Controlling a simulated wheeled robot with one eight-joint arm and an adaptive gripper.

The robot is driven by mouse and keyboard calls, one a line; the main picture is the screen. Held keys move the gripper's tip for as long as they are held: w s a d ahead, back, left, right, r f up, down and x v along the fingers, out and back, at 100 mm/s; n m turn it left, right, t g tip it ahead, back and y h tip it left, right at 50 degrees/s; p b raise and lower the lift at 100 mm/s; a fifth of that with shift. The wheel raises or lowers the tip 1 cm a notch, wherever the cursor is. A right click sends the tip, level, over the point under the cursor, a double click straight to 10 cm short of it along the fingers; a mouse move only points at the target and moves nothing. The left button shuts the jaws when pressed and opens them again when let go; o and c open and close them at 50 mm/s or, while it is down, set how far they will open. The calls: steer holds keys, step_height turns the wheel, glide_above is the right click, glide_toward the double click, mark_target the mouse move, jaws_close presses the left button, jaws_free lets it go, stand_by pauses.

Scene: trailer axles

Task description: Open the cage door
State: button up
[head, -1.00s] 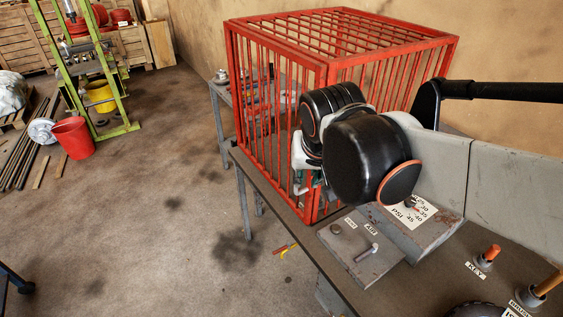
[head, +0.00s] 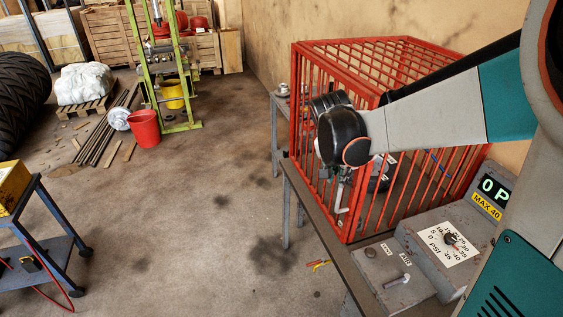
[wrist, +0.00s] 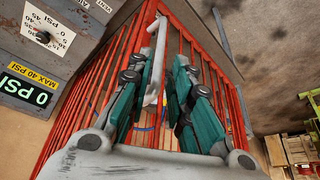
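The red barred cage (head: 395,45) stands on the bench, and it also fills the middle of the wrist view (wrist: 85,100). Its barred door (head: 310,110) on the side facing the aisle looks closed. A pale grey bar-like handle (head: 341,197) shows at the door below my gripper. In the wrist view the handle (wrist: 158,45) runs between my green fingers. My gripper (wrist: 160,75) is at the door with its fingers apart on either side of the handle. Whether a finger touches the handle is unclear. In the head view my wrist hides most of the fingers.
A grey pressure box (head: 435,240) reading 0 PSI and a small plate with a lever (head: 397,281) sit on the bench beside the cage. The floor (head: 210,215) left of the bench is open. A blue cart (head: 45,240) stands at the left.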

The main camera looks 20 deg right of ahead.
steer(key=b, duration=0.2)
glide_above(337, 209)
steer(key=f, duration=0.9)
steer(key=shift+w+d+f, duration=0.15)
steer(key=shift+w+f, duration=0.05)
steer(key=shift+w, duration=0.1)
jaws_close()
